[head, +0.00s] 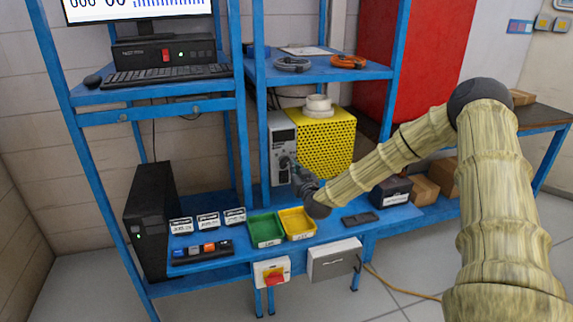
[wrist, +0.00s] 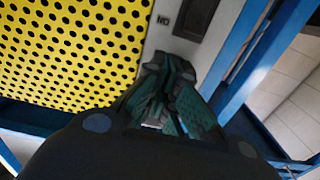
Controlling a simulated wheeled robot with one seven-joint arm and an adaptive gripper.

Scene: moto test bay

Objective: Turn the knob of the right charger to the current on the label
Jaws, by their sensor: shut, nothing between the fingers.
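A unit with a grey front panel (head: 283,148) and a yellow perforated housing (head: 327,140) stands on the blue bench in the head view. Its panel has a dark display and a dark round knob (head: 285,162). I cannot tell whether this is the right charger; no second such unit is clear. My gripper (head: 298,173) is before the lower panel, shut and empty, partly hiding it. In the wrist view the shut fingers (wrist: 172,65) point at the grey panel, with the yellow perforated side (wrist: 65,50) at left and a dark window (wrist: 195,18) above. Contact with the knob cannot be told. No current label is readable.
Green (head: 265,229) and yellow (head: 297,222) bins stand at the bench front, with small label cards (head: 208,222) to their left. A black tower (head: 152,215) is at far left. Blue rack posts (head: 258,100) flank the unit.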

